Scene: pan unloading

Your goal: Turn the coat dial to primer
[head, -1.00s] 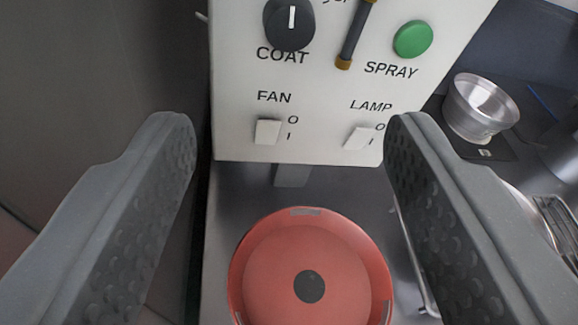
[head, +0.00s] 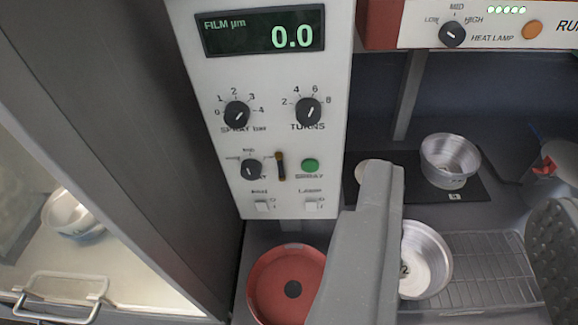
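The coat dial (head: 251,169) is a small black knob at the lower left of the white control panel (head: 210,80). A short pale mark shows on its face. The small labels around it are too blurred to read, so I cannot tell which setting it points to. My gripper (head: 466,188) is open and empty. Its left finger (head: 370,235) stands to the right of the panel's lower part, and its right finger (head: 556,235) is at the right edge of the picture. The dial lies to the left of both fingers and apart from them.
A red round plate (head: 265,283) lies below. Metal pans (head: 450,158) stand to the right.

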